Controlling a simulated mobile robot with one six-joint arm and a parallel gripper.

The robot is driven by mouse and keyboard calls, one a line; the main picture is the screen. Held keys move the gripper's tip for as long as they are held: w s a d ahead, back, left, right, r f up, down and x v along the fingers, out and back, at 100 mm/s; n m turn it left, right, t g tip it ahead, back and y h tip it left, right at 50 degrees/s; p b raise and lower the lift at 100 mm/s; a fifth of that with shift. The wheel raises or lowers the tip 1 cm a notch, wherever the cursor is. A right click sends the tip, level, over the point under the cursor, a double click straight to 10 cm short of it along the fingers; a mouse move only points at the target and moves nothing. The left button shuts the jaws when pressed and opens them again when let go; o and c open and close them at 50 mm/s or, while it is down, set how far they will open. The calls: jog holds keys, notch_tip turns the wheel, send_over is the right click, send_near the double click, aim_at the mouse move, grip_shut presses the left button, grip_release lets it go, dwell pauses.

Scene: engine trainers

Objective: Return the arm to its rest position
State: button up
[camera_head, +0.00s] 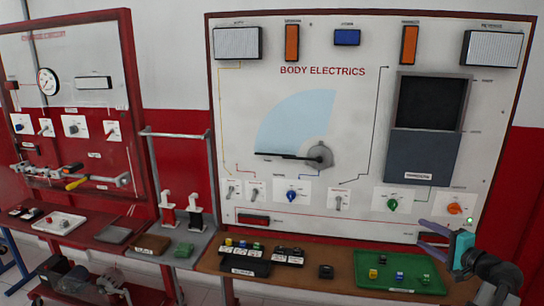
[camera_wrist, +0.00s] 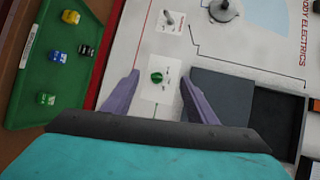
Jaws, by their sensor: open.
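My gripper (camera_head: 431,239) is at the lower right in the head view, in front of the body electrics panel (camera_head: 355,95) and above the right side of the green tray. Its purple fingers are apart and nothing is between them. In the wrist view, my gripper (camera_wrist: 158,95) is open, with a green knob (camera_wrist: 156,77) on the panel showing beyond the gap between the fingers. I cannot tell from the view how far the fingertips are from the panel face.
The green tray (camera_head: 346,270) with several small coloured blocks lies on the bench below the panel; it also shows in the wrist view (camera_wrist: 40,94). A dark box (camera_head: 424,155) juts from the panel. An orange knob (camera_head: 454,208) is close above my gripper.

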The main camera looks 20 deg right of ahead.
jog(key=w+a+f+n+g+y, duration=0.2)
jog(key=w+a+f+g, duration=0.1)
jog(key=w+a+f, duration=0.5)
jog(key=w+a+f+n+g+y, duration=0.25)
jog(key=w+a+f, duration=0.2)
jog(key=a, duration=0.65)
jog(key=w+a+f+n+g+y, duration=0.1)
jog(key=w+a+f+n+g, duration=0.15)
jog(key=w+a+f, duration=0.45)
jog(key=s+a+f+n+g+h, duration=0.1)
jog(key=s+a+f+n+g, duration=0.4)
jog(key=a, duration=0.6)
jog(key=a+f+n+h, duration=0.25)
jog(key=a+f, duration=0.45)
jog(key=a, duration=0.5)
jog(key=s+a+f+n+g, duration=0.35)
jog(key=a+f, duration=0.25)
jog(key=a, duration=0.5)
jog(key=s+f+g+b, duration=0.5)
jog(key=s+f+b, duration=0.1)
jog(key=s+f, duration=1.8)
jog(key=shift+s+f+n+h+b, duration=0.3)
jog(key=shift+s+f+n+b, duration=0.1)
jog(key=shift+f, duration=0.35)
